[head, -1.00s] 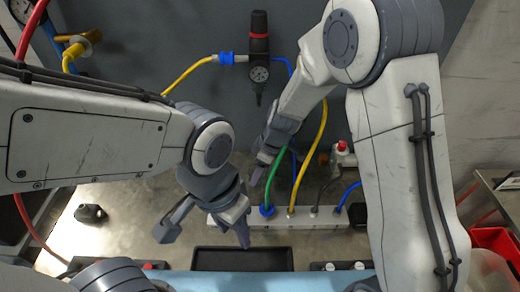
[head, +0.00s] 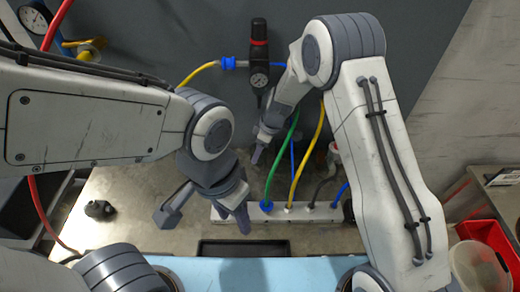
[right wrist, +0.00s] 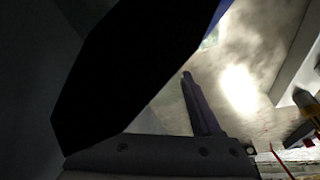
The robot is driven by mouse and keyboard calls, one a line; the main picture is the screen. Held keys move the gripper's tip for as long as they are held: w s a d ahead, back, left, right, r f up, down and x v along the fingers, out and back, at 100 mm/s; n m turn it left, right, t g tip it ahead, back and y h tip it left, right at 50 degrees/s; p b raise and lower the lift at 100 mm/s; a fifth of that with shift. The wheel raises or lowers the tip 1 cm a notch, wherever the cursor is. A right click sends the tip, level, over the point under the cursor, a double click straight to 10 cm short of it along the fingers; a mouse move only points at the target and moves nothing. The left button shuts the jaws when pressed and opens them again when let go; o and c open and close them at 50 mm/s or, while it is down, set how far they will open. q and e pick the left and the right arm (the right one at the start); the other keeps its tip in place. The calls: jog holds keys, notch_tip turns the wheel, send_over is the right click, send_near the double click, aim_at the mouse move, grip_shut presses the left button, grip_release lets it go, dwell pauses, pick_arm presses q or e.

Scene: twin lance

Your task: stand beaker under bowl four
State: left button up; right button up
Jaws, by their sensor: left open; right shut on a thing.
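My right gripper (head: 262,143) reaches down beside the green hose, in front of the grey back wall. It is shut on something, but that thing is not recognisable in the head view. In the right wrist view a large black shape fills the upper left, and a dark finger (right wrist: 202,105) points up past it. My left gripper (head: 207,214) is open and empty, its fingers apart above the bench left of the hose block (head: 235,212). I cannot make out a beaker or a numbered bowl; my arms hide part of the bench.
A black tray (head: 220,248) lies in front of the hose block. Green, yellow, dark and blue hoses rise from the block. A black regulator with a gauge (head: 258,77) hangs on the wall. A small black object (head: 100,209) stands left. A red bin (head: 490,235) and translucent tub (head: 480,268) are right.

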jog(key=shift+f, duration=0.15)
jog(key=o, duration=1.5)
jog(key=shift+r, duration=0.35)
jog(key=b+v, duration=0.2)
jog(key=v, duration=0.9)
jog(key=shift+d+r, duration=0.15)
jog(key=shift+r, duration=0.2)
